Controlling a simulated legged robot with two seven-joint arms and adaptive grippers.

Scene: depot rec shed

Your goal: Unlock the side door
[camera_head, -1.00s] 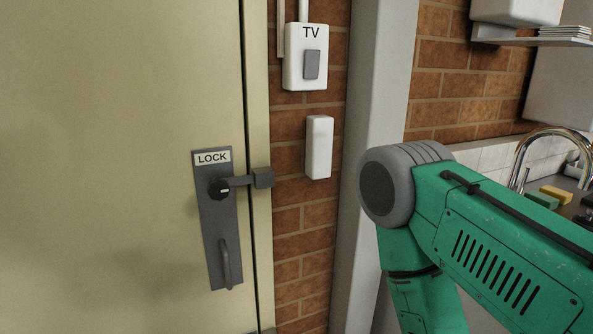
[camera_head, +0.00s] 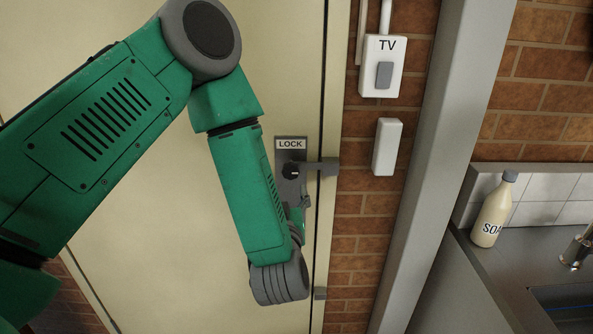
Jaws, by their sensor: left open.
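The cream side door (camera_head: 290,60) is shut. Its dark grey lock plate (camera_head: 291,155) carries a LOCK label, a round black knob (camera_head: 291,172) and a bar running right into a grey block (camera_head: 329,167) on the door frame. My left arm comes in from the left, bends down in front of the door and folds back up at the wrist. My left gripper (camera_head: 304,203) is open, just below the knob and in front of the lower plate. It is small and partly hidden by my forearm, and the pull handle is hidden. I cannot tell whether it touches anything.
A white TV switch box (camera_head: 396,82) with a grey rocker and a plain white box (camera_head: 387,147) are on the brick wall right of the door. A grey post (camera_head: 440,130) stands beyond. A soap bottle (camera_head: 494,212) stands by the sink at right.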

